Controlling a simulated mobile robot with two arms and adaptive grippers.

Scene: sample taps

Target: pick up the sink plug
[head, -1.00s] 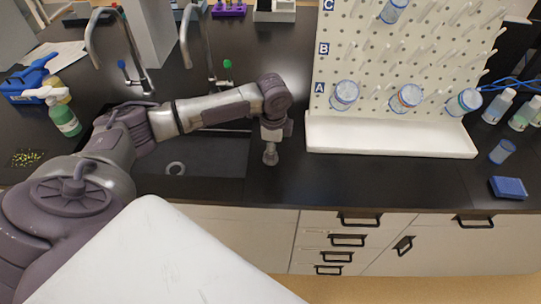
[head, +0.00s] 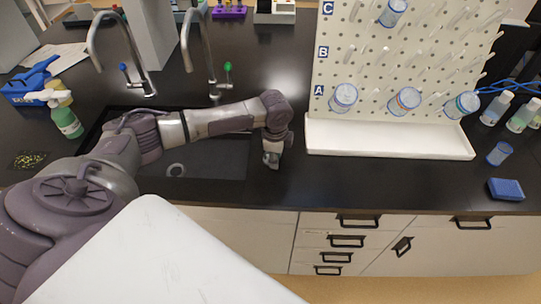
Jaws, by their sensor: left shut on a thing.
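My left gripper (head: 271,161) points down at the black counter just right of the sink, close to its right edge. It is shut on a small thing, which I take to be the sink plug. The fingers and wrist hide most of it, so its shape cannot be made out. The dark sink (head: 215,160) lies to the left, partly behind my left arm, with a pale drain ring (head: 176,170) in its floor. My right gripper is not in view.
A white pegboard rack (head: 400,60) with several blue-rimmed beakers and a white drip tray (head: 390,140) stands to the right. Two curved taps (head: 190,45) rise behind the sink. A green bottle (head: 68,122) stands left. The counter in front of the tray is clear.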

